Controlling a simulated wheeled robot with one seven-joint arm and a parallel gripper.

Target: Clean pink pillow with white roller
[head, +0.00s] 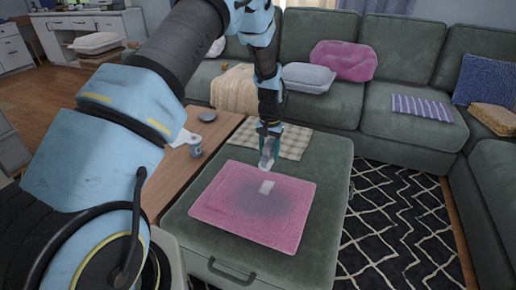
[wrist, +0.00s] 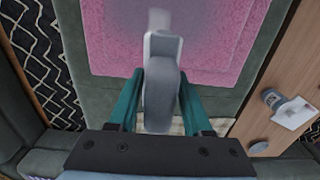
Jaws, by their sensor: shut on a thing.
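A flat pink pillow (head: 215,207) lies on the green ottoman (head: 325,190), with a dark grey smudge on its middle. My gripper (head: 267,146) is above the pillow's far edge, pointing down, shut on the grey handle of the white roller (head: 266,187). In the wrist view, the teal fingers of my gripper (wrist: 160,100) flank the roller's handle (wrist: 160,95), and the roller's head is blurred over the pink pillow (wrist: 110,40). The white head shows over the far part of the smudge; I cannot tell whether it touches the pillow.
A wooden table (head: 178,172) stands left of the ottoman, with a small jar (head: 195,145) on it. A checkered cloth (head: 270,138) lies at the ottoman's far end. The green sectional (head: 375,105) behind holds another pink pillow (head: 343,60) and several cushions. A patterned rug (head: 400,230) is at right.

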